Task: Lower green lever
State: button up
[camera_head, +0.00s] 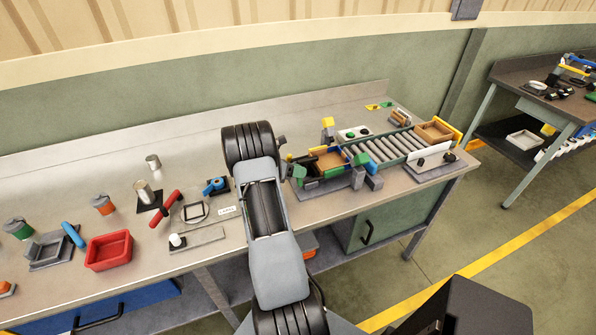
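A roller conveyor fixture stands on the right part of the steel bench. At its left end, green pieces show: a green block (361,159) on the front side by the rollers, and another green block (299,171) beside my wrist. I cannot tell for sure which one is the green lever. My arm reaches up from the bottom middle, with its dark wrist just left of the fixture. A small dark part, seemingly of my gripper (283,142), shows at the wrist's right side, close to the fixture's left end. Its fingers are too small and hidden to read.
The grey rollers (385,147) run right to a wooden tray (433,131). Left of my arm are a red bin (109,251), a red handle (166,208) and several cans. The bench back behind the arm is mostly clear.

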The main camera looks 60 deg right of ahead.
jog(key=shift+c, duration=0.3)
grip_shut()
